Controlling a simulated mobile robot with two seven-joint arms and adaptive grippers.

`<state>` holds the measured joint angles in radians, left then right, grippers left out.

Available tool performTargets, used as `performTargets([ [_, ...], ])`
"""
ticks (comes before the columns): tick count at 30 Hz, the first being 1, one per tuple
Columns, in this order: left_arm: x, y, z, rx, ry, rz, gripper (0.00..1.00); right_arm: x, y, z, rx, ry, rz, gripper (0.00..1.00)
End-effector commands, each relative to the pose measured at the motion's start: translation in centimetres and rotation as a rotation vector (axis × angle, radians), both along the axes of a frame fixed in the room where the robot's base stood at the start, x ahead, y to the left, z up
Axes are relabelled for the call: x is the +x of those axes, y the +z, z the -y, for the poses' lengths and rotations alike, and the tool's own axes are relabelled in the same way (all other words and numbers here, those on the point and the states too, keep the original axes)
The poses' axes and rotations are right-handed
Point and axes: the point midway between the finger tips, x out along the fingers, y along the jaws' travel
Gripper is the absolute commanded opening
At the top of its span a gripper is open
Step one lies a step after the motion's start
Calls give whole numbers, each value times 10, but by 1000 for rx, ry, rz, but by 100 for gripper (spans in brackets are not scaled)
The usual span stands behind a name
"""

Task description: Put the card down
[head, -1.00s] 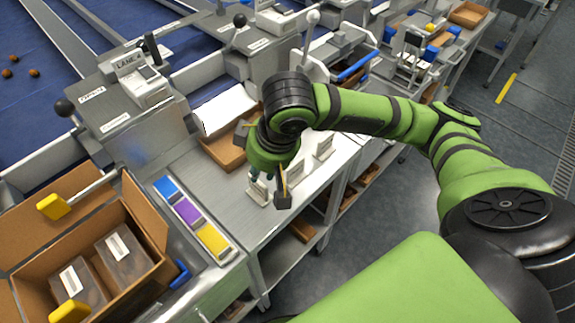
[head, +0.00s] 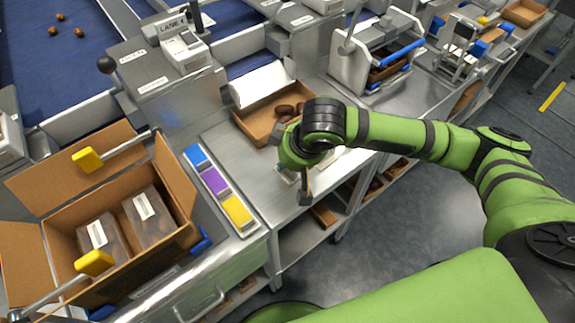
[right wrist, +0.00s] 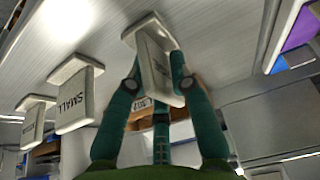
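The card is a small white plate on a white foot, seen at a steep angle in the right wrist view (right wrist: 156,68). My left gripper is not in view.
A brown tray (head: 246,122) with several dates lies behind my right gripper. A blue, purple and yellow strip (head: 214,183) lies to its left, then an open carton (head: 176,248) with two dark packs. Bare bench (head: 252,178) lies between strip and gripper.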

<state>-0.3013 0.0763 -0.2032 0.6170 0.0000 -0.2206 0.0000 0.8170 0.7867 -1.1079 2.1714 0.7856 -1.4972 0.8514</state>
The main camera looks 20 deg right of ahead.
Motion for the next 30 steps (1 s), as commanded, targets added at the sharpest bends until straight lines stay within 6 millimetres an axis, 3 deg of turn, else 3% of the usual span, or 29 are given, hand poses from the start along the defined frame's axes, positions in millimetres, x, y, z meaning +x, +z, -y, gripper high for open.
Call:
performTargets([
  [2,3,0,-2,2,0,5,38,0,0,0,0,0,0,22],
  [4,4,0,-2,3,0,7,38,0,0,0,0,0,-1,2],
  [5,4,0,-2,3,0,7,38,0,0,0,1,0,-1,0],
  [20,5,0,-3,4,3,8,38,0,4,0,1,0,0,0],
  [29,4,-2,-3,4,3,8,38,0,43,-1,2,2,5,0],
  [30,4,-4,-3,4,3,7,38,-5,46,7,-1,-2,1,0],
])
